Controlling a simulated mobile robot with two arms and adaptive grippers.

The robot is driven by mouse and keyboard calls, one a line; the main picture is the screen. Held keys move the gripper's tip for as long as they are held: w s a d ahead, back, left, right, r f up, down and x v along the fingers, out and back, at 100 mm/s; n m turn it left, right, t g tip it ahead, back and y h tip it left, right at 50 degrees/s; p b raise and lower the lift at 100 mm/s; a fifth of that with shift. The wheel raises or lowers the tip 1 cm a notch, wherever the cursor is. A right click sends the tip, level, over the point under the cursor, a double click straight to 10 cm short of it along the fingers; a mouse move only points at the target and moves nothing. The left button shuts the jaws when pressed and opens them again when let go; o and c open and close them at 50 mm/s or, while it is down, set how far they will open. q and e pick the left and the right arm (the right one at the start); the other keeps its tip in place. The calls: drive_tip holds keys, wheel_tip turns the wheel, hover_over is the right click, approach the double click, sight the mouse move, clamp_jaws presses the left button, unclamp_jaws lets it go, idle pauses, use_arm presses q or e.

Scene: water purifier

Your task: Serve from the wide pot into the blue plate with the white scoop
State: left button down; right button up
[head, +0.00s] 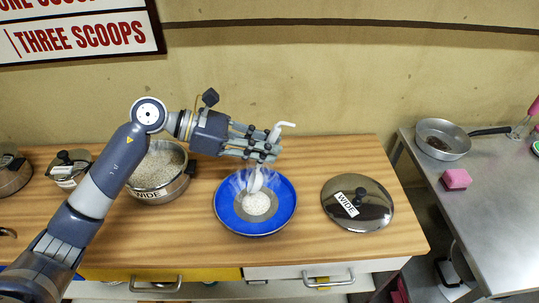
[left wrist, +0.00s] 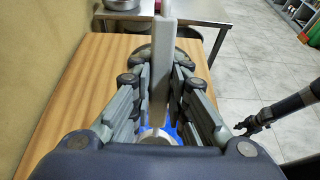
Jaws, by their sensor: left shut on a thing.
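My left gripper (head: 265,143) is shut on the white scoop (head: 284,127) and holds it above the blue plate (head: 284,213). The scoop handle (left wrist: 161,60) stands up between the fingers in the left wrist view. The scoop's lower end hangs over the plate, tipped downward. White grains lie in the middle of the plate. The wide pot (head: 174,189), labelled WIDE, stands uncovered left of the plate and holds white grains. My right gripper (left wrist: 248,124) shows dark and small at the right of the left wrist view; its fingers are too small to read.
A lid labelled WIDE (head: 375,207) lies right of the plate. A smaller lidded pot (head: 66,172) stands at the left, partly behind my left arm. A metal table with a pan (head: 443,139) and a pink sponge (head: 456,179) stands at the right, across a gap.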

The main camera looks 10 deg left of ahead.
sight(271, 133)
use_arm(q)
drive_tip(key=shift+a+r, duration=0.1)
drive_tip(key=shift+a, duration=0.05)
drive_tip(key=shift+s+f+b, duration=0.1)
drive_tip(key=shift+f+b, duration=0.1)
drive_tip(key=shift+b, duration=0.5)
drive_tip(key=shift+d+r+p, duration=0.25)
drive_tip(key=shift+r+p, duration=0.25)
drive_tip(key=shift+p, duration=0.4)
drive_tip(key=d+y+p, duration=0.1)
drive_tip(key=p, duration=0.1)
drive_tip(key=d+y+p, duration=0.1)
drive_tip(key=p, duration=0.2)
drive_tip(key=w+d+r+g+y+p, duration=0.1)
drive_tip(key=p, duration=0.1)
drive_tip(key=d+y+p, duration=0.1)
drive_tip(key=p, duration=0.1)
drive_tip(key=d+y+p, duration=0.1)
drive_tip(key=p, duration=0.1)
drive_tip(key=w+d+r+g+y+p, duration=0.1)
drive_tip(key=y+p, duration=0.1)
drive_tip(key=shift+d+p, duration=0.35)
drive_tip(key=shift+w+d+y+p, duration=0.15)
drive_tip(key=shift+d+y+p, duration=0.2)
drive_tip(key=shift+y, duration=0.15)
use_arm(e)
wheel_tip(271, 133, up, 14)
use_arm(q)
drive_tip(key=shift+a, duration=0.1)
